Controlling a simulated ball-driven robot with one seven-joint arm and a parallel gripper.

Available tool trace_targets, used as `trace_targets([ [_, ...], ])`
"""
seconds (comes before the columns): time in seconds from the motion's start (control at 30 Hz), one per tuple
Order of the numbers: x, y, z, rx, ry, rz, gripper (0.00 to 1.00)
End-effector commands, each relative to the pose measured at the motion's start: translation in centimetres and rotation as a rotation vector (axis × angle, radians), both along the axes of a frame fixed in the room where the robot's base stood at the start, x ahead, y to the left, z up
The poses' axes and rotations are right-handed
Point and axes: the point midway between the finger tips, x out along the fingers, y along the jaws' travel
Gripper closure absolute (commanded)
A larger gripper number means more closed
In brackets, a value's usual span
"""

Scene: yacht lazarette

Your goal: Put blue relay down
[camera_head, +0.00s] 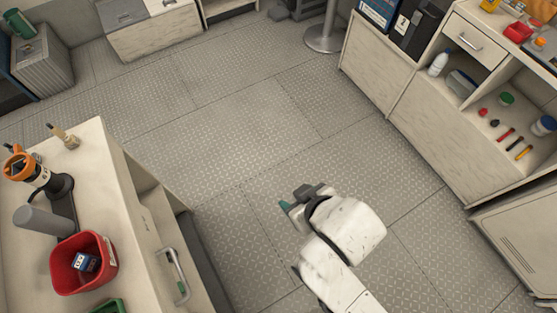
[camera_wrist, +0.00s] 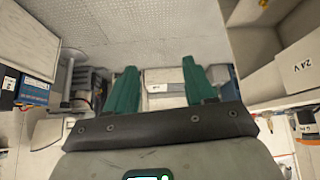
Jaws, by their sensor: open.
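A small blue block with a pale top, which looks like the blue relay (camera_head: 86,262), lies inside a red bin (camera_head: 57,278) on the left counter. My gripper (camera_head: 287,206) is over open floor in the middle, well to the right of that bin. In the wrist view its two green fingers (camera_wrist: 160,78) are spread apart with nothing between them. I see no relay in the wrist view.
The left counter (camera_head: 105,165) also holds an orange-and-black tool (camera_head: 22,165), a grey cylinder (camera_head: 44,221) and a green bin (camera_head: 108,306). A shelf unit (camera_head: 420,125) with small items stands at right. The floor (camera_head: 230,130) between is clear.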

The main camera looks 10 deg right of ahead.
Motion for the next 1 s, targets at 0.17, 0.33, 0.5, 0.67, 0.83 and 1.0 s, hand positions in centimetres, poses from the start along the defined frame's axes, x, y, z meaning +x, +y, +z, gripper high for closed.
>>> trace_targets([
  [0.17,-4.5,-10.8,-3.3,-0.069,0.241,-0.245,0.46],
  [0.33,-9.8,-16.2,-4.7,-0.077,0.423,-0.395,0.46],
  [0.5,-12.6,-18.0,-5.2,-0.068,0.511,-0.457,0.46],
  [0.67,-12.9,-18.2,-5.2,-0.068,0.523,-0.463,0.46],
  [0.83,-12.9,-18.1,-5.2,-0.068,0.521,-0.462,0.46],
  [1.0,-12.8,-18.1,-5.2,-0.068,0.521,-0.462,0.46],
])
